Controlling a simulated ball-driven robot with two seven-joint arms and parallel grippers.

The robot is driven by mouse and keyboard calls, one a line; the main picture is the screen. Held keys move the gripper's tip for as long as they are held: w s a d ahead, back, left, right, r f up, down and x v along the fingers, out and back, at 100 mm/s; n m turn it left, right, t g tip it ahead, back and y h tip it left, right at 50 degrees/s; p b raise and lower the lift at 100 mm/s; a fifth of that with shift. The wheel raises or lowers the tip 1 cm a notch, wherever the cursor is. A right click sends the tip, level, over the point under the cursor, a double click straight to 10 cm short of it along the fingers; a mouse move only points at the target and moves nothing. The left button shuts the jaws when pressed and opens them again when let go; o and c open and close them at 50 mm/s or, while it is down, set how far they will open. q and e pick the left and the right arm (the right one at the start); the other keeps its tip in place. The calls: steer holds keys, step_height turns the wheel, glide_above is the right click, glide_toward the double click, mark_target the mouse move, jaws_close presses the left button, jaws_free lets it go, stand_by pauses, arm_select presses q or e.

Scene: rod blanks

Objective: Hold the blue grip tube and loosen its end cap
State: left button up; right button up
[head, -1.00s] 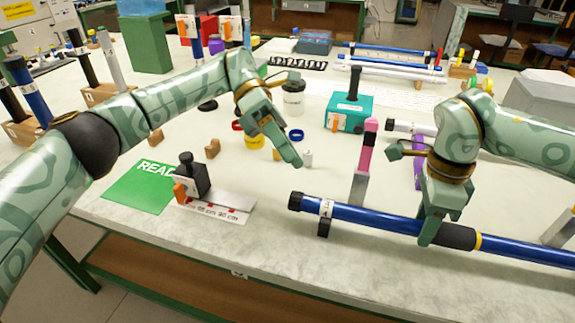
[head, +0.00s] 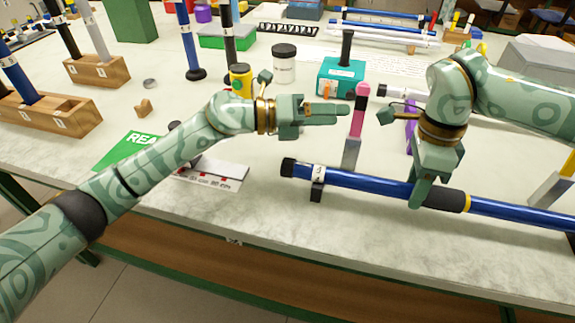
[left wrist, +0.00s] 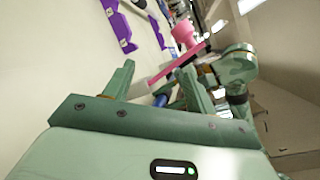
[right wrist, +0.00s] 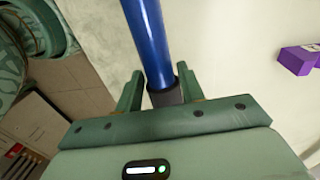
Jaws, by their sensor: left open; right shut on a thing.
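The blue grip tube (head: 370,183) lies along the front of the table, its left part on a small black rest with a tag. Its black end cap (head: 288,167) is at the left end. My right gripper (head: 418,200) is shut on the tube at its black grip sleeve (head: 452,201); the right wrist view shows the tube (right wrist: 147,40) running away from the fingers. My left gripper (head: 342,110) is open and empty, above and behind the capped end, apart from it. In the left wrist view a bit of blue (left wrist: 160,100) shows beyond the fingers.
A pink-topped grey upright (head: 356,125) stands close by my left fingertips. A teal box (head: 342,78) and a white jar (head: 284,68) stand behind. A green mat (head: 125,150) lies left. The table's front edge is close to the tube.

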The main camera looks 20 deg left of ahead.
arm_select(q)
steer(key=a+r+n+t, duration=0.3)
steer(key=n+t, duration=0.3)
steer(key=t, duration=0.1)
steer(key=n+t+y, duration=0.8)
steer(key=n+y, duration=0.2)
steer(key=n, duration=0.1)
glide_above(285, 174)
steer(key=s+d, duration=0.1)
steer(key=d, duration=0.2)
steer(key=s+a+f+n+g+y, duration=0.1)
steer(key=s+f+y, duration=0.1)
steer(key=s, duration=0.1)
steer(key=s+a+f+n+g+y, duration=0.1)
steer(key=s+f+n+g+y, duration=0.1)
steer(key=f, duration=0.1)
steer(key=s+a+f+n+g+y, duration=0.1)
steer(key=s+f+g, duration=0.1)
steer(key=s+f, duration=0.1)
steer(key=shift+s+f+n+y, duration=0.15)
steer(key=shift+s+n+y, duration=0.15)
steer(key=shift+s+y, duration=0.1)
steer(key=shift+f, duration=0.35)
steer(key=shift+g, duration=0.3)
steer(key=w, duration=0.4)
steer(key=w+f, duration=0.1)
steer(key=w, duration=0.6)
steer(key=shift+w+f, duration=0.3)
steer(key=shift+f, duration=0.1)
steer(key=c, duration=1)
